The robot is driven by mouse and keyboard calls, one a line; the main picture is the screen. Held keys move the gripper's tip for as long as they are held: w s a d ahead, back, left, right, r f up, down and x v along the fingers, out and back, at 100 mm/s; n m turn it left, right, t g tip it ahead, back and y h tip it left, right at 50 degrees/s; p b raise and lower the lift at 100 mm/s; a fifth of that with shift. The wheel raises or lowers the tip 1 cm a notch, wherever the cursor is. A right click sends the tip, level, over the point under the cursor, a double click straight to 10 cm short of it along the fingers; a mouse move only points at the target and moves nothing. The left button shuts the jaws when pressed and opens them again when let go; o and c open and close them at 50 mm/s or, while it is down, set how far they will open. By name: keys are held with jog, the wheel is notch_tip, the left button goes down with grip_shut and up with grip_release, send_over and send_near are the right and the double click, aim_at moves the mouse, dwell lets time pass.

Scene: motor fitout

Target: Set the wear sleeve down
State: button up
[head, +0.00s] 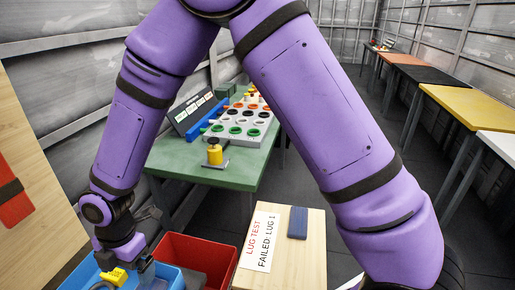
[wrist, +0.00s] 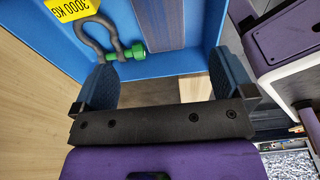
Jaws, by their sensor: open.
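My gripper (wrist: 165,76) is open, with nothing between its fingers, at the blue bin (wrist: 205,12). In the head view my gripper (head: 140,266) is low at the left, over the blue bin (head: 172,273). A flat grey-blue strip (wrist: 159,22), which may be the wear sleeve, lies in the bin beyond the fingertips, apart from them. A grey shackle with a green pin (wrist: 130,53) and a yellow 3000 KG tag (wrist: 72,8) lies left of the strip. A dark blue flat piece (head: 298,222) lies on the wooden table; I cannot tell whether it is a sleeve.
A red bin (head: 226,256) stands right of the blue bin. A green table (head: 190,160) behind holds a yellow weight (head: 214,152) and a tray of coloured rings (head: 238,122). A wooden panel stands at left.

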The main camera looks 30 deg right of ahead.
jog(key=w+d+r+m+t, duration=0.2)
jog(key=d+r+m, duration=0.4)
jog(key=d+r, duration=0.45)
jog(key=w+d+r+m+t, duration=0.1)
jog(key=d+r+m+t, duration=0.1)
jog(key=d+r+m, duration=0.65)
jog(key=s+d+r+m+t, duration=0.1)
jog(key=s+d+r+m, duration=0.5)
jog(key=s+d, duration=0.2)
jog(key=s+d+r+m+t+h, duration=0.1)
jog(key=s+d+r+m, duration=0.5)
jog(key=d, duration=0.6)
jog(key=shift+s+m+t, duration=0.3)
jog(key=shift+s+m, duration=0.35)
jog(key=shift+s, duration=0.35)
